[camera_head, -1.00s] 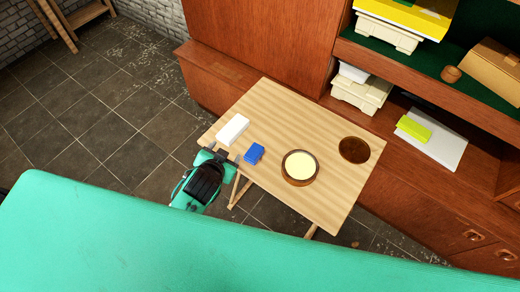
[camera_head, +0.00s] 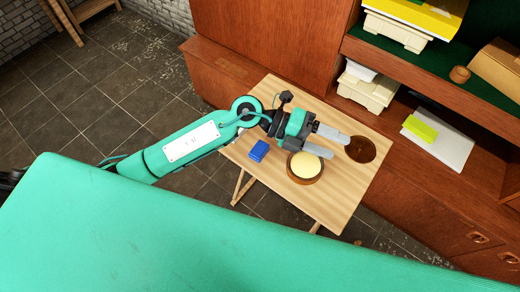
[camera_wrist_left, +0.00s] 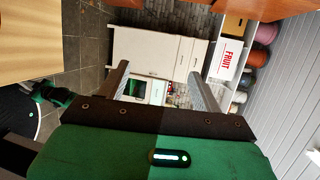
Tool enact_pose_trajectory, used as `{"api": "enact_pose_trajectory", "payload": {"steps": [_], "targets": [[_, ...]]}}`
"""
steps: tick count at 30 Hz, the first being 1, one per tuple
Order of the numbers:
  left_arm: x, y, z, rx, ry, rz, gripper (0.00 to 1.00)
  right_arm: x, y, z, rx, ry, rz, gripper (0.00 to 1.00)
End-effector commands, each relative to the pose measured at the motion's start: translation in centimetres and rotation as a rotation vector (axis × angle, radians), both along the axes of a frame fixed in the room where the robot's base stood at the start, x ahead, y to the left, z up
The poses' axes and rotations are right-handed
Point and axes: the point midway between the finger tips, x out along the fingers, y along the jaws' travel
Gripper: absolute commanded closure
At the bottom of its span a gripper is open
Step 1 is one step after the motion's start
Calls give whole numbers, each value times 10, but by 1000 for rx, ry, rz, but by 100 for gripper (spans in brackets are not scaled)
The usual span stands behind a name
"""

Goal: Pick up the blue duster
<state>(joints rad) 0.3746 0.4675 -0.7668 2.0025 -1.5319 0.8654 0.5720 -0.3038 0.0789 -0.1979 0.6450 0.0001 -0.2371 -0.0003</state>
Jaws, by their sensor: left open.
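The blue duster (camera_head: 259,151) lies on the small wooden table, near its left edge in the head view. My left gripper (camera_head: 333,143) is above the table to the right of the duster, with its fingers pointing right over the round bowl. Its fingers are apart with nothing between them, as the left wrist view (camera_wrist_left: 160,88) also shows. The duster does not show in the wrist view. My right gripper is not in view.
A round wooden bowl with pale contents (camera_head: 305,168) and a dark brown disc (camera_head: 361,149) are on the table (camera_head: 325,199). A red-brown wall unit (camera_head: 265,45) stands close behind. My left arm covers the table's upper left part.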

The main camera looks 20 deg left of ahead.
Motion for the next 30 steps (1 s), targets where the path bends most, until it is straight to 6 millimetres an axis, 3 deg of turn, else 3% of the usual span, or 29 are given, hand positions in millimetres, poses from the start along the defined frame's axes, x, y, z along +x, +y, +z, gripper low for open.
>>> {"api": "enact_pose_trajectory", "payload": {"steps": [5,9,12,16,19,23,30], "targets": [[1,40,-58,462,-113,-160,34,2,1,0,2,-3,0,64],[20,96,-90,839,-164,-200,34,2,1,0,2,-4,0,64],[36,137,-98,1068,-178,-189,34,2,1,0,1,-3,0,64],[51,177,-99,1272,-178,-156,34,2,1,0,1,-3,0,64],[56,192,-97,1349,-178,-140,34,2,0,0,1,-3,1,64],[57,197,-107,1375,-173,-135,34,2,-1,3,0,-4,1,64],[56,196,-154,1372,-170,-137,34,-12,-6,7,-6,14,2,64]]}}
